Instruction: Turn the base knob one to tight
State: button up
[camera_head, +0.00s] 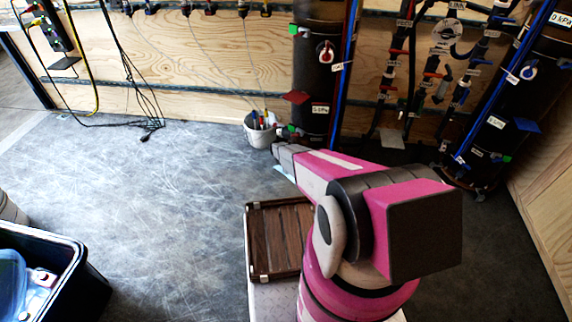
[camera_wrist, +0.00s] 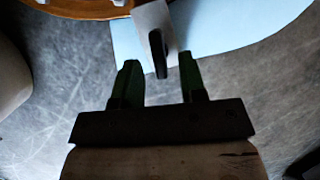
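In the wrist view a dark, narrow knob handle (camera_wrist: 158,53) stands out from a pale grey block (camera_wrist: 153,18) at the top centre. I cannot tell for sure that it is base knob one. My gripper (camera_wrist: 160,68) has two green fingers spread apart, with the handle's near end between or just beyond their tips; I see no grip on it. In the head view my pink arm reaches toward the foot of the left black cylinder (camera_head: 318,70). The fingers and that handle are hidden there or too small to make out.
A white bucket of tools (camera_head: 260,133) stands close left of my arm's end. A light blue sheet (camera_wrist: 215,25) lies under the block, beside an orange-brown rounded part (camera_wrist: 80,9). A second black cylinder (camera_head: 490,130) stands right. Cables (camera_head: 135,90) hang left; the floor (camera_head: 150,190) there is open.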

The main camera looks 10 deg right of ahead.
jog(key=shift+w+d+f, duration=0.1)
jog(key=shift+d+f, duration=0.1)
jog(key=shift+f, duration=0.3)
grip_shut()
